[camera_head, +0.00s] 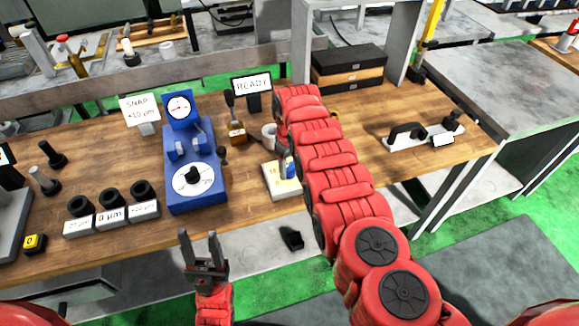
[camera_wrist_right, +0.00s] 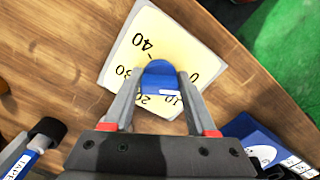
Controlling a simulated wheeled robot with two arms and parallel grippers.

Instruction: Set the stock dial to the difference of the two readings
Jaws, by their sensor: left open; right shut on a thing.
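The stock dial is a pale yellow plate (camera_head: 276,184) with a blue knob at the front edge of the bench, partly hidden by my right arm. In the right wrist view the plate (camera_wrist_right: 150,38) shows 40, 30, 20, 10 and 0 around the blue knob (camera_wrist_right: 158,70). My right gripper (camera_wrist_right: 160,82) is shut on this knob; the knob's exact setting is hard to read. The blue gauge (camera_head: 192,141) has a round face (camera_head: 179,107) with a needle. A sign (camera_head: 140,108) reads SNAP -10 µm. My left gripper (camera_head: 202,246) is open and empty before the bench.
Black rings (camera_head: 110,197) stand by labelled white blocks left of the gauge. A READY sign (camera_head: 252,86) stands behind. A white mug (camera_head: 269,134) is close to my right arm. Stacked dark boxes (camera_head: 347,68) and a handled tool (camera_head: 424,135) are to the right.

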